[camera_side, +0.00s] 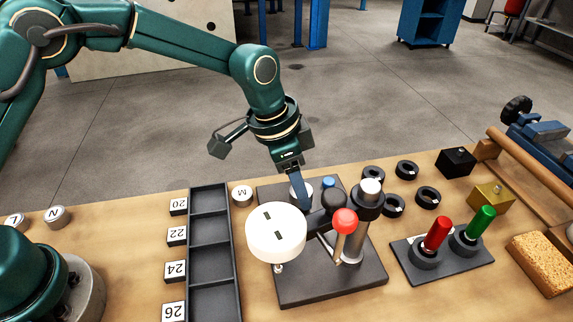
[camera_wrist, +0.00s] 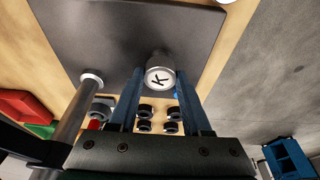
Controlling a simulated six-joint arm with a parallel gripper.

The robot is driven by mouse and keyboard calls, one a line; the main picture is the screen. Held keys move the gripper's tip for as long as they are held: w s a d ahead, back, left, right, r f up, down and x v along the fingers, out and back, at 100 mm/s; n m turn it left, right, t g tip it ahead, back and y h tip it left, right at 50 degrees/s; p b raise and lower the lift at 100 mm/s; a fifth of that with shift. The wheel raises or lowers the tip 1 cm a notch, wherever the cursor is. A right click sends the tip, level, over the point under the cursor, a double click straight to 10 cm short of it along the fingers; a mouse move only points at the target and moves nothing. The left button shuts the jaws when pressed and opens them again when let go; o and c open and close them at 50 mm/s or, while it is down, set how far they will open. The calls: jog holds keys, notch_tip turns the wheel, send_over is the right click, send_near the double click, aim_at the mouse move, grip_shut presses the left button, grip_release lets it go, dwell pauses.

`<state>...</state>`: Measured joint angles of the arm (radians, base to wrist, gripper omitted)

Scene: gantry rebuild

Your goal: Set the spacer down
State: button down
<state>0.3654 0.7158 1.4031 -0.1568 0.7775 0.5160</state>
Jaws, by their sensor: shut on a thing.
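The spacer (camera_wrist: 160,80) is a short silver cylinder with a K on its end face. In the wrist view it sits between the fingertips of my gripper (camera_wrist: 157,80), which is shut on it. In the side view my gripper (camera_side: 302,200) points down behind the white round gauge (camera_side: 276,233), over the dark base plate (camera_side: 300,292) of the gauge stand. The gauge and the finger hide most of the spacer there. The plate also fills the area behind the spacer in the wrist view (camera_wrist: 105,35). I cannot tell whether the spacer touches the plate.
The stand's post (camera_side: 355,238) and red ball knob (camera_side: 344,221) are close right of my gripper. A dark slotted tray (camera_side: 229,250) with number tags lies left; spacer M (camera_side: 242,196) stands beside it. Several black rings (camera_side: 407,170) and a red-and-green handle holder (camera_side: 443,275) are right.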

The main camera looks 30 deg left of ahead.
jog(key=shift+f, duration=0.1)
jog(key=shift+c, duration=1.8)
grip_release()
jog(key=v, duration=1.1)
jog(key=s+a+r+n+t, duration=0.2)
jog(key=s+a+r+n, duration=0.25)
jog(key=s+a, duration=0.3)
jog(key=s+a+f+n+y, duration=0.1)
jog(key=s+a+f+n, duration=0.1)
jog(key=s, duration=0.3)
jog(key=s+a+f+n+t+y, duration=0.1)
jog(key=s+a+f+n, duration=0.1)
jog(key=s+a, duration=0.2)
jog(key=shift+s+a, duration=0.3)
jog(key=shift+s, duration=0.05)
jog(key=shift+n, duration=0.25)
